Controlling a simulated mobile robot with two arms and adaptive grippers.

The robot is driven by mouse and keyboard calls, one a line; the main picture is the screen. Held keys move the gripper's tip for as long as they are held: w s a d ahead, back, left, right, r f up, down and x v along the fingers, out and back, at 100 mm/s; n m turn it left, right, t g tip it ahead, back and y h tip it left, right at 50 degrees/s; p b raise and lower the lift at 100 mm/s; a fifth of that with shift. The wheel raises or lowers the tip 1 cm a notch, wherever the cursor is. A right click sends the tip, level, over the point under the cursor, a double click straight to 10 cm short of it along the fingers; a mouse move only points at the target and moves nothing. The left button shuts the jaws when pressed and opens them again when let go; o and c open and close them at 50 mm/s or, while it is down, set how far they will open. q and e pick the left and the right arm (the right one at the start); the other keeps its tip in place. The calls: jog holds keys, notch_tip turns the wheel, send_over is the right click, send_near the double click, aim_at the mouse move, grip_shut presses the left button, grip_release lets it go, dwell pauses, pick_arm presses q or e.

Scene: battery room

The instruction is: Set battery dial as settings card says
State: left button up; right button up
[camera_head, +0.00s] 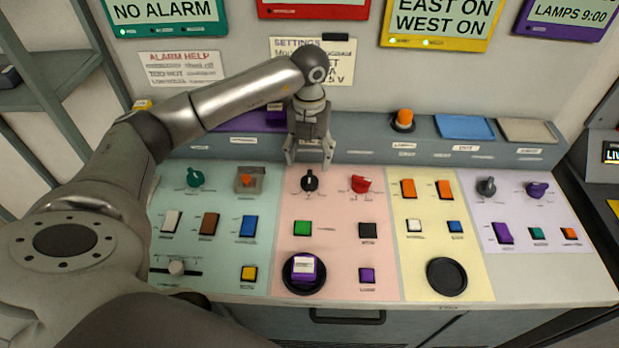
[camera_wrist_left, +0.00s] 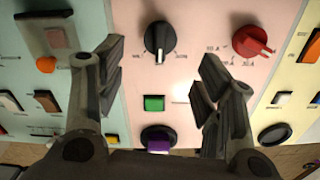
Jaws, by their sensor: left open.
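The settings card (camera_head: 343,64) is on the back wall. My left arm covers its middle; "SETTINGS" and an ending like "5 V" show. On the pink panel (camera_head: 335,265) are a black dial (camera_head: 310,181) and a red dial (camera_head: 361,184); I cannot read which is the battery dial. My left gripper (camera_head: 308,162) is open and empty, pointing down just above and behind the black dial. In the left wrist view the black dial (camera_wrist_left: 158,42) shows between and beyond the fingers, apart from them, its white mark toward the lower side. The red dial (camera_wrist_left: 254,42) is right of it. My right gripper is out of view.
A green button (camera_head: 302,229) and a dark button (camera_head: 368,230) lie before the dials. A purple block (camera_head: 303,268) sits in a round black dish. Teal, yellow and lilac panels with switches flank the pink one.

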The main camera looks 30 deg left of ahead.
aim_at(309, 177)
pick_arm(q)
notch_tip(309, 177, down, 7)
jog(key=shift+f+p, duration=0.15)
jog(key=shift+p, duration=0.75)
jog(key=shift+f, duration=0.55)
jog(key=c, duration=1)
